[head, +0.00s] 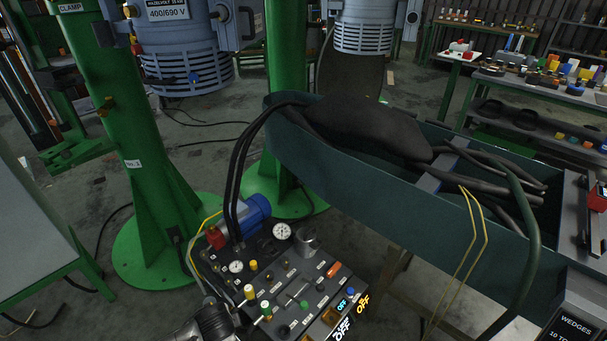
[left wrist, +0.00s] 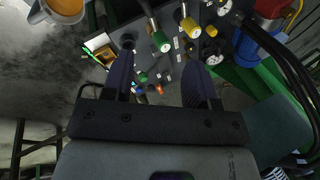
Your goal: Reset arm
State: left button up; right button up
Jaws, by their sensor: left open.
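My left gripper (left wrist: 158,75) shows in the left wrist view with its two dark fingers spread apart and nothing between them. Beyond the fingers is the control panel (left wrist: 200,20) with green and yellow knobs; I cannot tell how far apart they are. In the head view the dark control panel (head: 290,290) stands at bottom centre, with gauges, knobs, small levers and lit orange and cyan "OFF" displays. A grey jointed part at the panel's lower left edge seems to be my left arm. My right gripper is in neither view.
A long dark green trough (head: 350,185) with black hoses runs behind and right of the panel. Green columns (head: 150,200) stand at left and centre. A blue motor (head: 257,208) sits at the panel's back. Shelves with coloured parts (head: 545,85) stand at back right.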

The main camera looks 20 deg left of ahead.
pick_arm(q)
jog(key=s+d+r+n+t+h+p, duration=0.1)
jog(key=s+d+r+n+p, duration=0.1)
jog(key=s+d+r, duration=0.3)
jog(key=d+r+n+t+p, duration=0.1)
jog(key=d+r+t, duration=0.1)
jog(key=r, duration=0.4)
jog(key=s+d+r+n+t+h+p, duration=0.1)
jog(key=s+d+r+n+p, duration=0.1)
jog(key=s+d+r, duration=0.3)
jog(key=s+d+n+g+h+p, duration=0.15)
jog(key=s+g+p, duration=0.3)
jog(key=s, duration=0.75)
notch_tip(320, 180, up, 37)
jog(key=w+p, duration=0.1)
jog(key=p, duration=3.7)
jog(key=shift+t, duration=0.45)
